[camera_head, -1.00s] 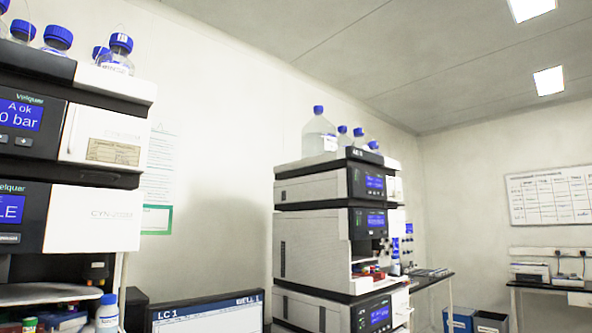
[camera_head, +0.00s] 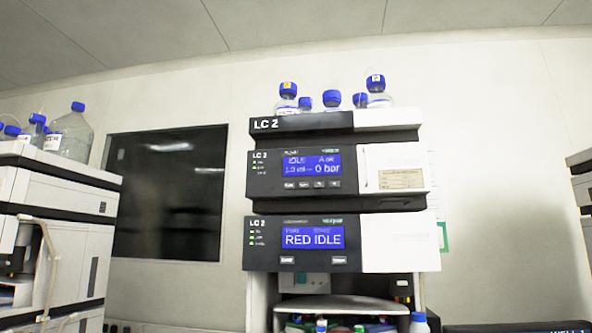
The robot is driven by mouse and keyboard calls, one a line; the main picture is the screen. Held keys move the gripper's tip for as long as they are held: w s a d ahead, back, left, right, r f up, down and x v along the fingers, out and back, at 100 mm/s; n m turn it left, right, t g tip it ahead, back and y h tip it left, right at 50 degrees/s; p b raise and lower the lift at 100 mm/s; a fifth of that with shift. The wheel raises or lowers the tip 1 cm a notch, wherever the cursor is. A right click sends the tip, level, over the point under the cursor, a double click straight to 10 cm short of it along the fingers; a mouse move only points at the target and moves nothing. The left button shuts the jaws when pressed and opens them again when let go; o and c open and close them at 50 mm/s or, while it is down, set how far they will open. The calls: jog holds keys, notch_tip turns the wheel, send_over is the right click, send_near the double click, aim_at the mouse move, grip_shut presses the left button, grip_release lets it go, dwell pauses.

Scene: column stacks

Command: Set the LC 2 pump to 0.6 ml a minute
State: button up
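The LC 2 stack stands in the middle of the view, marked "LC 2" on its dark top tray (camera_head: 300,124). Below the tray is the pump module (camera_head: 394,168), with a dark front on the left and a white door on the right. Its blue display (camera_head: 312,164) reads "IDLE", "A ok" and "0 bar"; a small flow line looks like 1.0 ml but is blurred. A row of small buttons (camera_head: 312,185) sits under the display, their labels too small to read. My gripper is not in view.
The module below (camera_head: 400,243) has a display (camera_head: 309,238) reading "RED IDLE". Blue-capped bottles (camera_head: 332,99) stand on top of the stack. Vials and bottles sit in the open bay beneath. Another instrument stack (camera_head: 60,205) stands at left, beside a dark wall panel (camera_head: 168,195).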

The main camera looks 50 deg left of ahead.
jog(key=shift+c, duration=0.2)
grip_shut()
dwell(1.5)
